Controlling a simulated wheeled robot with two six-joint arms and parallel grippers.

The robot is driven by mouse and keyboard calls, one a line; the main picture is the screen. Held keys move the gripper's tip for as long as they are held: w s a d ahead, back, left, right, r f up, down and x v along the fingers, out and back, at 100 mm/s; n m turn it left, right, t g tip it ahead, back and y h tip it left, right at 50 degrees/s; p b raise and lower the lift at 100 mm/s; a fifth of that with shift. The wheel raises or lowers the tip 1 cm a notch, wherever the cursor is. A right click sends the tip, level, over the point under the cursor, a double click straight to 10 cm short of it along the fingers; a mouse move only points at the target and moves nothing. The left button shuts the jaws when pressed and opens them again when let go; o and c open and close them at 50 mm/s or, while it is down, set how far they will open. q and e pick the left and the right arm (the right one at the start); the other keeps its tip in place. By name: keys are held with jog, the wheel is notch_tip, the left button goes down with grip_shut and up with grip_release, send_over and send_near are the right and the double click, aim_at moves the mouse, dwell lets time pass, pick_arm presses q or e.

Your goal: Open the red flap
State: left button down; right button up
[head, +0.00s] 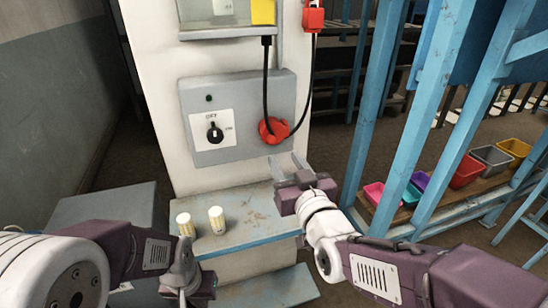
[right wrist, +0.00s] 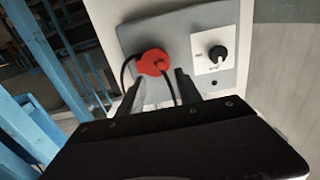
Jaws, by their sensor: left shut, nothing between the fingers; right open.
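The round red flap (head: 273,130) is on the right part of a grey panel (head: 240,95) on a white column. It looks shut, though small details are unclear. It also shows in the right wrist view (right wrist: 153,62), just beyond the fingers. My right gripper (head: 286,160) is open and empty, its fingers pointing at the panel, a little below the flap and apart from it in the head view. My left gripper (head: 195,288) is low at the left, away from the panel; it is shut and empty, its fingertips hardly showing.
A black rotary switch (head: 214,132) is left of the flap. Black cables (head: 268,75) hang to the flap from above. Two pale cylinders (head: 217,220) stand on a worn shelf (head: 250,208) below. Blue posts (head: 415,110) and colored bins (head: 466,172) are at the right.

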aim_at(272, 141)
jog(key=x, duration=0.8)
jog(key=shift+w+a+r, duration=0.1)
jog(key=shift+w+a, duration=0.1)
jog(key=shift+w, duration=0.15)
jog(key=shift+c, duration=0.3)
grip_shut()
dwell(0.6)
